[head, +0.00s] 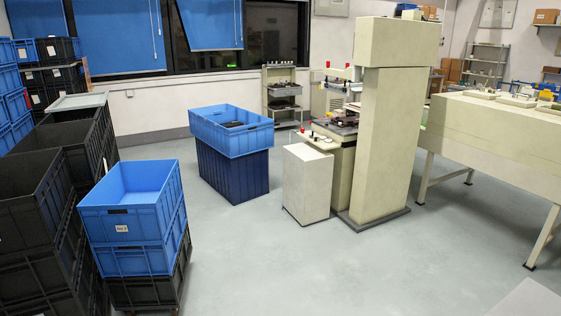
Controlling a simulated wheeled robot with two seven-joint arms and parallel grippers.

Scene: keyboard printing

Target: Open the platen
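A tall cream machine (385,130) stands right of the middle of the head view, seen from its side. It looks like a press. A low bed with dark parts (338,125) sits at its left side, with small red knobs near it. I cannot make out for certain which part is the platen; much of the working area is hidden behind the machine's column. Neither of my grippers shows in the head view.
Blue crates (140,238) on black ones stand at the near left, beside stacked black crates (40,185). A blue crate (231,130) sits on a dark blue bin left of the machine. A white box (307,183) and a long cream table (500,130) flank it. The grey floor is clear in front.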

